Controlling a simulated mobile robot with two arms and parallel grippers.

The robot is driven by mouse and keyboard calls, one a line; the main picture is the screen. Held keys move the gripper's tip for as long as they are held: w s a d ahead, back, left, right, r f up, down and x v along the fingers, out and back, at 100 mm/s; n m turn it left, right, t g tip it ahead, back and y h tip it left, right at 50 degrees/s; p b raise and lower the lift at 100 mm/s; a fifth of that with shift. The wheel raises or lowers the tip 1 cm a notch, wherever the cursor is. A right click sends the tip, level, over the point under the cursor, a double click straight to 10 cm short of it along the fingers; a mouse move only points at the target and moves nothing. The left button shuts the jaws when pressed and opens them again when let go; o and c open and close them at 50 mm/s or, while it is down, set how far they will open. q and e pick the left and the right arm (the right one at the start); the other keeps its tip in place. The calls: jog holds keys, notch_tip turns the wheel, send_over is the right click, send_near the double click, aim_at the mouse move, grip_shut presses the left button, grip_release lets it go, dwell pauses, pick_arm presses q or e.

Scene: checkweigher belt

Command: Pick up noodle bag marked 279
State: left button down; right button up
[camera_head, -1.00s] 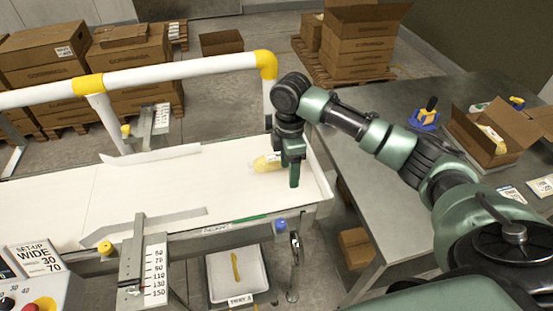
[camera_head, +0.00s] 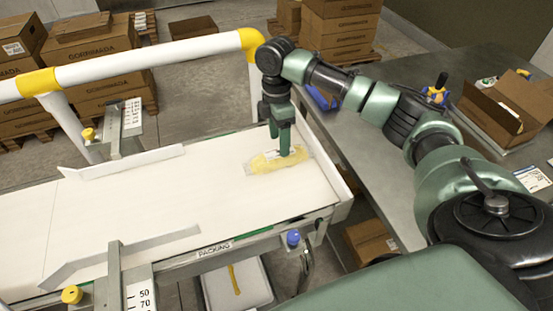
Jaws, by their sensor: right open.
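A clear noodle bag with yellow contents (camera_head: 264,164) lies flat near the right end of the white belt (camera_head: 130,215). Any number on its label is too small to read. My right gripper (camera_head: 284,152) points down at the bag's right part, its fingers in front of the bag in the picture. It is open; whether it touches the bag I cannot tell. My left gripper is not in view.
A white and yellow rail (camera_head: 150,62) runs behind the belt, and guide plates (camera_head: 125,172) stand along it. A grey table (camera_head: 370,160) with an open carton (camera_head: 505,108) stands at right. A tray (camera_head: 245,285) sits below the belt.

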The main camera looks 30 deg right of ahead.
aim_at(280, 159)
jog(key=shift+s+f, duration=0.4)
jog(key=shift+f, duration=0.4)
notch_tip(280, 159, down, 5)
jog(key=shift+s+a+r+p, duration=0.1)
jog(key=shift+a+r+p, duration=0.1)
jog(key=shift+p, duration=0.6)
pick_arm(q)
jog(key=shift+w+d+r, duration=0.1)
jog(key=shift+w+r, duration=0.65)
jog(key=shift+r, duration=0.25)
pick_arm(e)
jog(key=shift+c, duration=0.3)
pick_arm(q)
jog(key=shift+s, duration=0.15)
pick_arm(e)
grip_shut()
